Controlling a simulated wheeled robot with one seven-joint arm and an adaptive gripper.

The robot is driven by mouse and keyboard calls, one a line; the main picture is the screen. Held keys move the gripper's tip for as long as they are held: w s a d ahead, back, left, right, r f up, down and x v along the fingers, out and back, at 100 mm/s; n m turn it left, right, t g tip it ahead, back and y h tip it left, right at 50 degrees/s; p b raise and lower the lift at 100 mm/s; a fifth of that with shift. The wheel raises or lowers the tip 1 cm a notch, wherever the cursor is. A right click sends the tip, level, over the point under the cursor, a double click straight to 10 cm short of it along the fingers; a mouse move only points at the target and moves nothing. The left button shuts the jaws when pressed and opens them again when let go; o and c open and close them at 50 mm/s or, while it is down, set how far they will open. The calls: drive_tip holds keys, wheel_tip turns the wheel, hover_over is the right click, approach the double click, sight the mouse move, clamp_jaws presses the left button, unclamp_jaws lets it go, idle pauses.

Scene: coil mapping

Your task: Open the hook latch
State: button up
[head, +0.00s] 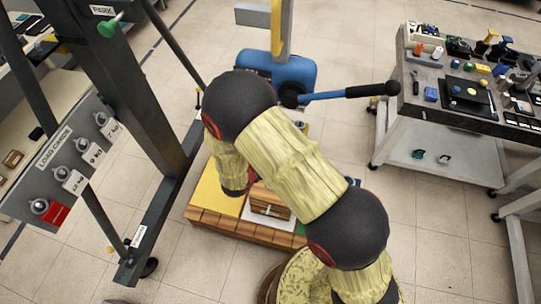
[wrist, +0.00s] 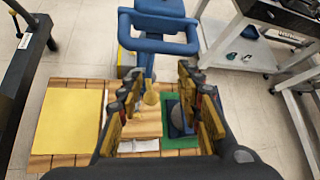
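A small striped wooden box (head: 268,194) sits on a wooden board (head: 213,218) on the floor. A pale strip with a thin metal piece shows low on its front; it may be the hook latch, but it is too small to be sure. In the wrist view, wood (wrist: 148,128) with a pale round knob (wrist: 151,98) shows between the fingers of my gripper (wrist: 160,103). The gripper is open, its fingers wide apart and empty. I cannot tell its height above the wood. In the head view my arm hides most of the gripper and part of the board.
A yellow panel (wrist: 66,124) lies on the board's left and a green one (wrist: 181,122) on its right. A blue machine (head: 282,68) with a long-handled lever (head: 340,94) stands behind. A dark frame (head: 130,90) stands left, a tool cart (head: 450,100) right.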

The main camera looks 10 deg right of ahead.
drive_tip(key=v, duration=1.2)
idle(0.4)
